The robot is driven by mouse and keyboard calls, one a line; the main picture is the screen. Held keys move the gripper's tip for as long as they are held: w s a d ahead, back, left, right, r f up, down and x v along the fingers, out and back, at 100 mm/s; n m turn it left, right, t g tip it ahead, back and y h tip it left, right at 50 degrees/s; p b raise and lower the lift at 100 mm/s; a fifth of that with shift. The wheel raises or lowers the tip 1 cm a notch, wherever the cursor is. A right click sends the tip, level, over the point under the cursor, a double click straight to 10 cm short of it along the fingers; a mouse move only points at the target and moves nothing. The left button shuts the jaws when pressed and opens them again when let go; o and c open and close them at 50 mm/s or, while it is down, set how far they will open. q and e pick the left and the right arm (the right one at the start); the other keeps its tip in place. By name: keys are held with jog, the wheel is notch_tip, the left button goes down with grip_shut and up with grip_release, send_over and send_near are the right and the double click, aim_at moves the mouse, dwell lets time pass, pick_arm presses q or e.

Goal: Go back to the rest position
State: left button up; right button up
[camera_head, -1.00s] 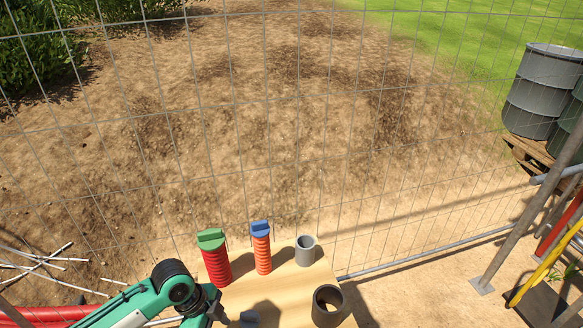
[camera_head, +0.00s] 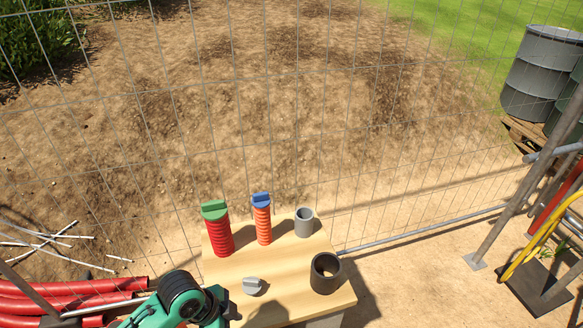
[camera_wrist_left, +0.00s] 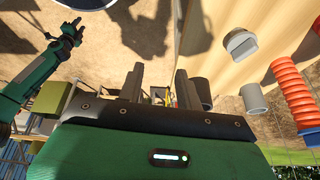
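My left arm comes in at the bottom of the head view, its gripper out of that frame. In the left wrist view my left gripper (camera_wrist_left: 158,78) has its two dark fingers apart with nothing between them. A green arm, seemingly my right, shows at the left of the wrist view with its small dark gripper (camera_wrist_left: 70,32); its opening is unclear. On the wooden table (camera_head: 300,262) stand a red ribbed pipe with a green cap (camera_head: 216,228) and an orange ribbed pipe with a blue cap (camera_head: 262,220). A loose grey cap (camera_head: 252,286) lies in front.
A small grey pipe (camera_head: 304,224) and a wider dark pipe (camera_head: 325,274) stand open on the table's right side. A wire fence runs behind. Red pipes (camera_head: 70,298) lie at left; metal poles and yellow hoses (camera_head: 540,246) are at right.

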pick_arm(q)
jog(key=s+a+n+t+y, duration=0.2)
jog(key=s+a+n+y, duration=0.2)
jog(key=s+a+n, duration=0.8)
notch_tip(320, 180, down, 31)
jog(key=s+d+n+g, duration=0.1)
jog(key=d+n, duration=0.1)
jog(key=s+a+f+g, duration=0.1)
jog(key=s+a+f, duration=0.2)
jog(key=s+f, duration=1.6)
jog(key=shift+s, duration=0.2)
jog(key=shift+f, duration=0.1)
